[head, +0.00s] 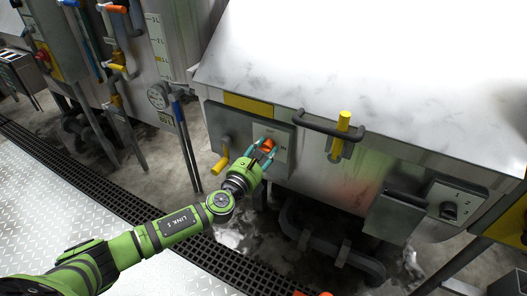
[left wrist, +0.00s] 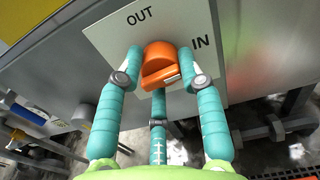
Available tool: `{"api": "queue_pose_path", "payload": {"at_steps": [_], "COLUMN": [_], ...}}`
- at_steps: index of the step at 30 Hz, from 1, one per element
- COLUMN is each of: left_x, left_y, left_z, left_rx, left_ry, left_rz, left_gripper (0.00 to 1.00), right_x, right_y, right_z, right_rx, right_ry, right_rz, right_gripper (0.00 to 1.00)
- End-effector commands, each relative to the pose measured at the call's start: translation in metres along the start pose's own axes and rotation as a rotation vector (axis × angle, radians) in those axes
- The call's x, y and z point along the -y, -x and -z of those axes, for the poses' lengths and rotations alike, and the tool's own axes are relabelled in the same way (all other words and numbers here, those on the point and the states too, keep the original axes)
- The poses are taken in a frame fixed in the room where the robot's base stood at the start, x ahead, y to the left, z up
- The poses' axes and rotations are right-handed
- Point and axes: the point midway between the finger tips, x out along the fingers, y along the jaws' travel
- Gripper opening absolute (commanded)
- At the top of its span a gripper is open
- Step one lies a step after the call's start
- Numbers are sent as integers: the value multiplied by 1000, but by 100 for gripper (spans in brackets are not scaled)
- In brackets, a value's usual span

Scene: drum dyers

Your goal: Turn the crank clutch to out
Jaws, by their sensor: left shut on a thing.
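The crank clutch is an orange knob (left wrist: 158,62) on a pale plate (left wrist: 105,38) marked OUT at the upper left and IN at the right. In the head view the knob (head: 268,146) sits on the front panel of the large steel machine. My left gripper (left wrist: 160,70) has its teal fingers around the knob, one on each side and a third below. It is shut on the knob. In the head view the gripper (head: 262,157) partly covers the plate. A white mark shows on the knob's lower right face. My right gripper is not in view.
A crank with a yellow handle (head: 221,165) is just left of the knob. A dark bar handle (head: 330,127) and a yellow-topped lever (head: 343,122) are to the right. A switch box (head: 449,207) is farther right. Pipes (head: 330,250) run beneath; floor grating (head: 120,190) lies in front.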

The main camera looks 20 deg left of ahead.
Motion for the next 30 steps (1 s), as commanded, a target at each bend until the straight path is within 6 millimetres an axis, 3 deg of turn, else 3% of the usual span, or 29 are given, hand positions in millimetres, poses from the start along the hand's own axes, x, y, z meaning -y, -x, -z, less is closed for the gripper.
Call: {"api": "queue_pose_path", "payload": {"at_steps": [30], "left_x": [-4], "left_y": [-2], "left_z": [-8], "left_rx": [18], "left_ry": [911], "left_rz": [5], "left_gripper": [5], "right_x": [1], "right_y": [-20], "right_z": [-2], "right_rx": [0], "right_ry": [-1], "right_rz": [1], "right_gripper": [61]}}
